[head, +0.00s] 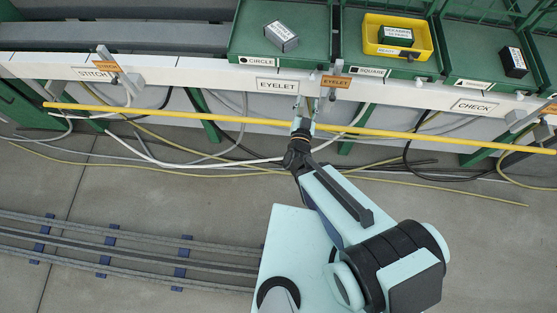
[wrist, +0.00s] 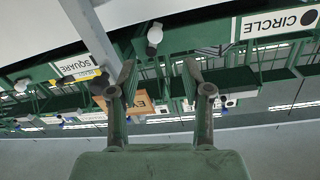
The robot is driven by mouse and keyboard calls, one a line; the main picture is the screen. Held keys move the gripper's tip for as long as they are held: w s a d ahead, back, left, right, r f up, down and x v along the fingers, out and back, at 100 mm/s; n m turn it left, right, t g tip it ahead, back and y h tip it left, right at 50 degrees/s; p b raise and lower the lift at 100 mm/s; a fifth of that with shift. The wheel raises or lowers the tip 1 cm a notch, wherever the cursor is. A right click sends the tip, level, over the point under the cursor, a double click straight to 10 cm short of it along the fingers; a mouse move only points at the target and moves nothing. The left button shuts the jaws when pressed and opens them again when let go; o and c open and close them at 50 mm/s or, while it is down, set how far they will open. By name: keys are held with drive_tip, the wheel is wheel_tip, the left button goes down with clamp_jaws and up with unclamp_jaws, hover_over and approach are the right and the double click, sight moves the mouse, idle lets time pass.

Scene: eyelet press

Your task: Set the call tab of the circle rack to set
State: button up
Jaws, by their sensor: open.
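The circle rack is a green tray (head: 245,35) with a white CIRCLE label (head: 262,60); the label shows upside down at upper right in the wrist view (wrist: 279,22). A grey box (head: 281,37) lies in the tray. A white round knob (wrist: 153,38) between the CIRCLE and SQUARE labels looks like the rack's call tab; its setting cannot be told. In the head view that spot is at the orange EYELET tag and post, and I cannot make the knob out. My gripper (head: 303,106) is open and empty below the bench edge; its fingers (wrist: 160,78) point towards the racks.
A grey post (wrist: 92,32) and orange EYELET tag (head: 335,82) stand close to my gripper's right in the head view. The square rack holds a yellow bin (head: 398,38). A yellow rail (head: 200,116) crosses in front of the bench, with loose cables (head: 150,150) below.

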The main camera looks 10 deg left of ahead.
drive_tip(key=s+p, duration=0.4)
drive_tip(key=s, duration=0.3)
drive_tip(key=s+a+f+n+g+y, duration=0.2)
drive_tip(key=s+f+g, duration=0.3)
drive_tip(key=f, duration=0.3)
drive_tip(key=s+a+f+n+g+y, duration=0.2)
drive_tip(key=s+a+f+n+g, duration=0.1)
drive_tip(key=f+g, duration=0.4)
drive_tip(key=shift+s+a+f+b, duration=0.35)
drive_tip(key=shift+s+a+f, duration=0.4)
drive_tip(key=shift+s+f, duration=0.35)
drive_tip(key=shift+w+f, duration=0.1)
drive_tip(key=shift+w, duration=0.1)
